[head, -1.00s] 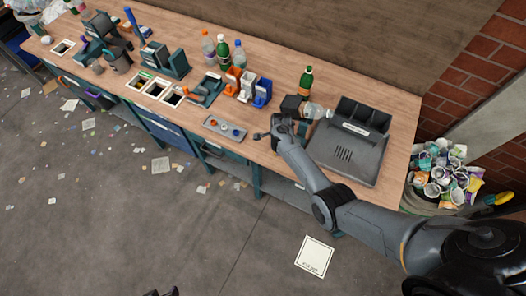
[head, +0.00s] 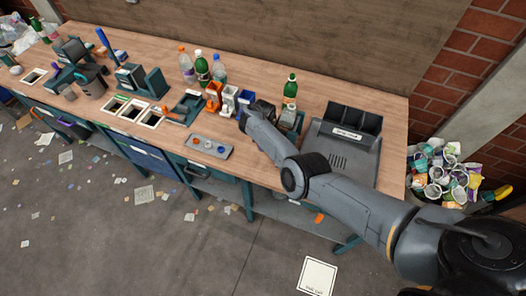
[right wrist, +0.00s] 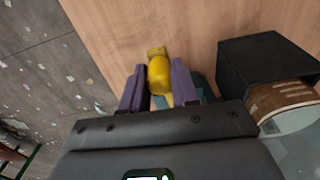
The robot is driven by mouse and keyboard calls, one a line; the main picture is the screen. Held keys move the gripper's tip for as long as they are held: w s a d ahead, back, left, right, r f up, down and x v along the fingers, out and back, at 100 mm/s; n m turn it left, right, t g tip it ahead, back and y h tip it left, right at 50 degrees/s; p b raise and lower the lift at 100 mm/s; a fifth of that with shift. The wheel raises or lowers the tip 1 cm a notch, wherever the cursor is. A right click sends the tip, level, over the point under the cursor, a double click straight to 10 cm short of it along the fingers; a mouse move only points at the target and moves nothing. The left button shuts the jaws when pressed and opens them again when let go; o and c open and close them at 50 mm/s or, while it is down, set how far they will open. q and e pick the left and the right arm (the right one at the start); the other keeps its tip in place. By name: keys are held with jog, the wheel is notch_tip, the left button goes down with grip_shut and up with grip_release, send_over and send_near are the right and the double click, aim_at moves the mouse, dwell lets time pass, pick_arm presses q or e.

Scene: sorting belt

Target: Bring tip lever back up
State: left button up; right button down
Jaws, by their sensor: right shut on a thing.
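In the right wrist view, a yellow knobbed lever (right wrist: 159,74) stands between the two purple fingers of my right gripper (right wrist: 158,88). The gripper is shut on it, just over the wooden bench. Teal parts show behind the right finger. In the head view my right gripper (head: 250,113) is at the bench's middle right, and the lever is hidden there by my arm. A teal-sided holder (head: 290,119) stands just right of the gripper. My left gripper is out of view.
A black box (right wrist: 262,62) and a clear bottle with a brown label (right wrist: 285,97) are right of the gripper in the wrist view. A grey tray (head: 344,154) is at the bench's right end. A green bottle (head: 290,90) stands behind. A small tray (head: 210,147) lies left.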

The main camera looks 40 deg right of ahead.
jog(key=shift+w+d+m+b, duration=0.25)
jog(key=shift+d+m+b, duration=0.3)
jog(key=shift+m+b, duration=0.05)
jog(key=c, duration=0.8)
grip_release()
jog(key=shift+c, duration=0.2)
jog(key=shift+r+p, duration=0.3)
jog(key=shift+r, duration=0.35)
notch_tip(320, 180, up, 9)
jog(key=p, duration=0.2)
jog(key=shift+r+p, duration=0.1)
jog(key=shift+p, duration=0.3)
jog(key=shift+r, duration=0.15)
